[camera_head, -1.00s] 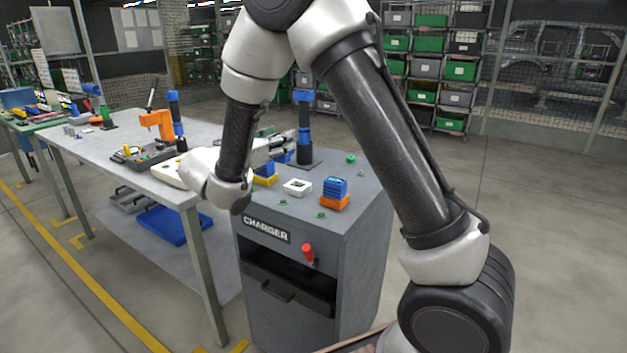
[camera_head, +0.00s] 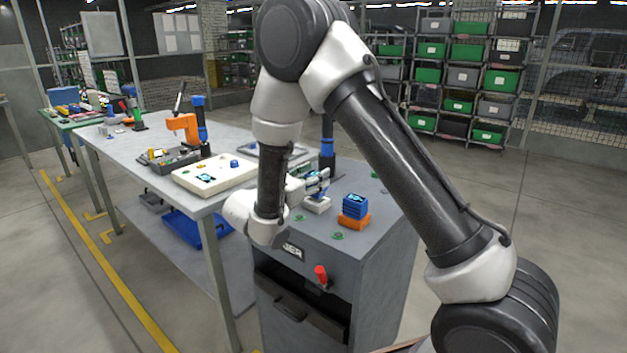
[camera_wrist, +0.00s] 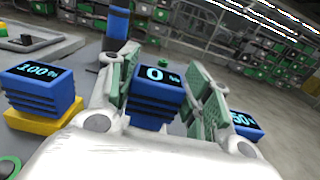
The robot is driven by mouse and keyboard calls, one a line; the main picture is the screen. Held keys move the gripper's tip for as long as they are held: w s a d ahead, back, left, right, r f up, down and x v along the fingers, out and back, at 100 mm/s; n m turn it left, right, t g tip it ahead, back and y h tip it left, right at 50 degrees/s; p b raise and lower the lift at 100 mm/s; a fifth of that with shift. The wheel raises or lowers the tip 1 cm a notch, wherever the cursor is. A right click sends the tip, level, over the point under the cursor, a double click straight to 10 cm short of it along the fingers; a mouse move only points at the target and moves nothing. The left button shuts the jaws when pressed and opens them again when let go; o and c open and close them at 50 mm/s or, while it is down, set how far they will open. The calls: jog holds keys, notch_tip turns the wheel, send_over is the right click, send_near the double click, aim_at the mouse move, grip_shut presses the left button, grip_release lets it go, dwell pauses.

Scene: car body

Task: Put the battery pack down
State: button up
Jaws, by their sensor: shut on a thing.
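A blue battery pack (camera_wrist: 157,88) with a "0 %" display is held between the fingers of my gripper (camera_wrist: 160,80). In the head view my gripper (camera_head: 311,186) is low over the grey charger cabinet (camera_head: 380,235), just above a white holder (camera_head: 317,206). I cannot tell whether the pack touches the holder. A second blue pack (camera_head: 355,206), reading about 50 % in the wrist view (camera_wrist: 243,125), stands on an orange holder (camera_head: 353,221). A third pack (camera_wrist: 42,87), reading 100 %, stands on a yellow holder (camera_wrist: 40,122); my arm hides it in the head view.
A dark blue post (camera_head: 327,150) stands at the back of the cabinet top. A red handle (camera_head: 321,274) sticks out from its front. The workbench (camera_head: 125,152) on the left carries a cream tray (camera_head: 215,177) and a grey parts box (camera_head: 168,164).

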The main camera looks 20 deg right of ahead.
jog(key=shift+f, duration=0.35)
jog(key=shift+f, duration=0.55)
jog(key=o, duration=1.4)
